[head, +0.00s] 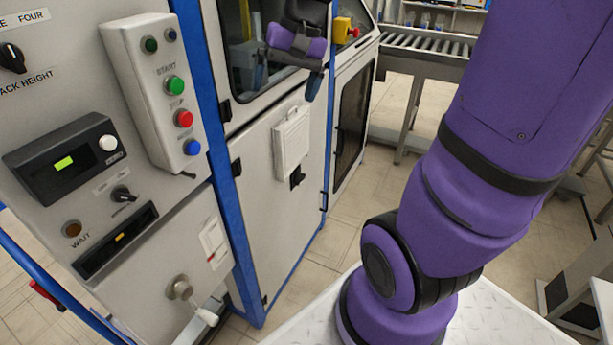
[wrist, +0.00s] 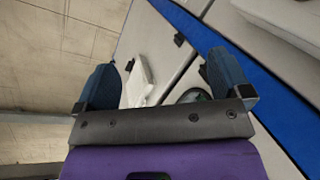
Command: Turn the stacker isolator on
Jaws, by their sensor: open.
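A yellow box with a red knob (head: 346,30) sits on the machine's far side; it looks like an isolator or stop switch, but I cannot read a label or tell its setting. A metal rotary fitting with a pale handle (head: 185,292) is on the lower near panel, its handle pointing down and right. I cannot tell which is the stacker isolator. My gripper (head: 314,85) hangs in front of the machine's window and door, left of the yellow box. In the wrist view its blue fingers (wrist: 164,76) are wide apart, with nothing between them held.
The near panel carries a grey button box (head: 150,85), a display unit (head: 65,158) and a black selector (head: 122,194). A white box (head: 292,143) and black latch (head: 297,178) project from the door. A roller conveyor (head: 425,48) stands behind. Open floor lies right of the door.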

